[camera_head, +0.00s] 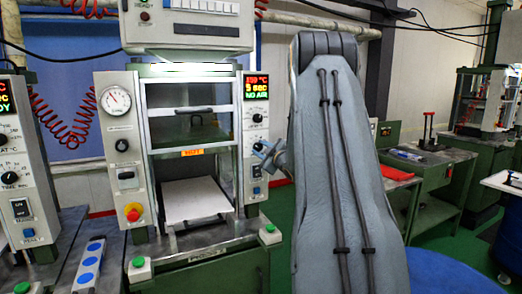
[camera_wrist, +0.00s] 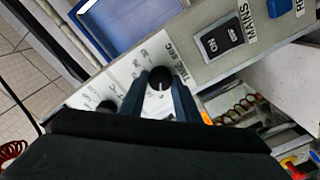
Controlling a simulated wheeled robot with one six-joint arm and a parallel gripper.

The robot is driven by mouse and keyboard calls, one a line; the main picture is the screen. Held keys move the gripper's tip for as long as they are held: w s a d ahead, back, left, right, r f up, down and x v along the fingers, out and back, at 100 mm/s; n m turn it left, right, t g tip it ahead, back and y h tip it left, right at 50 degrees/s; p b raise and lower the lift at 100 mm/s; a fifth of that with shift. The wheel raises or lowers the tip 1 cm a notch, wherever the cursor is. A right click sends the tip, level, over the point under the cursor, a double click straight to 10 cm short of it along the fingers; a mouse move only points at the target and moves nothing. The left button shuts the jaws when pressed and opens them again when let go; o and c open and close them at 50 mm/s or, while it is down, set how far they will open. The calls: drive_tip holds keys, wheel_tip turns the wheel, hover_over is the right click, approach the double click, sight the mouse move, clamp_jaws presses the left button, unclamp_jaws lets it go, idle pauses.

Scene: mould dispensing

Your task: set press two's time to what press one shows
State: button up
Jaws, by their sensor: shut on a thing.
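The middle press (camera_head: 142,122) has a lit display (camera_head: 257,98) with a red temperature line, a line reading about 5 sec and a green NO AIR. A second press (camera_head: 28,160) stands at the left edge; its display (camera_head: 5,96) is cut off, with its time knob (camera_head: 10,178) below. I cannot tell by label which press is one or two. My gripper (camera_head: 266,156) is at the middle press's right panel. In the wrist view my gripper (camera_wrist: 160,84) is shut on the black time knob (camera_wrist: 160,77), marked TIME SEC, one finger each side.
In the wrist view a MAINS switch (camera_wrist: 221,38) and another knob (camera_wrist: 106,106) lie near the fingers. Green buttons (camera_head: 270,228) stand on the press's front edge. A green bench (camera_head: 432,180) is at the right. My arm hides the area behind it.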

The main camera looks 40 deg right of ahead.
drive_tip(key=m, duration=0.4)
drive_tip(key=shift+m, duration=0.3)
drive_tip(key=m, duration=0.4)
drive_tip(key=shift+m+p, duration=0.3)
drive_tip(key=shift+p, duration=0.05)
drive_tip(key=m+p, duration=0.1)
drive_tip(key=m, duration=0.3)
drive_tip(key=shift+m+t+h, duration=0.3)
drive_tip(key=shift+h, duration=0.1)
drive_tip(key=shift+f+m+p, duration=0.1)
drive_tip(key=shift+m+p, duration=0.3)
drive_tip(key=shift+m, duration=1.6)
drive_tip(key=o, duration=1)
drive_tip(key=shift+o, duration=0.2)
